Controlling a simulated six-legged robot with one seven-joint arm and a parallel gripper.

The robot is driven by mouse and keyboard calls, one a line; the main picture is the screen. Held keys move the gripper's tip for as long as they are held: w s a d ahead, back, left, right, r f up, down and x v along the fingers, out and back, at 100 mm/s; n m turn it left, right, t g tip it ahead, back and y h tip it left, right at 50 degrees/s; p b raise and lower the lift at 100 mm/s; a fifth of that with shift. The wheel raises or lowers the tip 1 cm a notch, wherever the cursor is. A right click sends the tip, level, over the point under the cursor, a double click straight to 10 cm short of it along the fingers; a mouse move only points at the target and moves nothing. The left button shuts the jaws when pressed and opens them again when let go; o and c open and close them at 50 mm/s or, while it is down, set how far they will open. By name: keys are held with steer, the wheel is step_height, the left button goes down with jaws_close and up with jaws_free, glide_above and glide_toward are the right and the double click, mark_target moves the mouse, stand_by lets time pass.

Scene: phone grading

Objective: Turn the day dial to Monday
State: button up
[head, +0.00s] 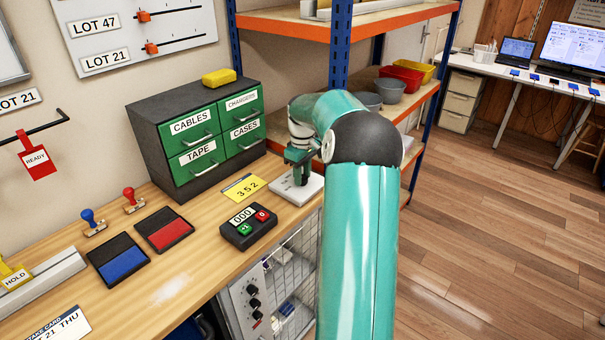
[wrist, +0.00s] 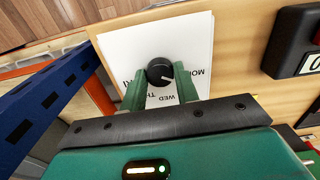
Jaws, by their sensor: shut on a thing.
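The day dial is a black round knob (wrist: 160,70) on a white plate (wrist: 118,45), which also shows in the head view (head: 309,190) at the bench's right end. My gripper (wrist: 160,74) is shut on the knob, one green finger on each side. In the head view my gripper (head: 297,165) points down onto the plate and hides the knob. The knob's white mark points right and slightly down in the wrist view. MON lettering (wrist: 198,74) shows beyond the right finger, and WED and TH lie between the fingers. The right finger covers part of the lettering, so the exact day is unclear.
A black counter box (head: 249,227) with green and red buttons and a yellow 352 card (head: 243,187) sit left of the plate. A green drawer cabinet (head: 197,138) stands behind. A blue shelf post (head: 340,50) rises close to my arm.

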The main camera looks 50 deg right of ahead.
steer(key=shift+n, duration=2)
steer(key=o, duration=1)
steer(key=shift+c, duration=0.2)
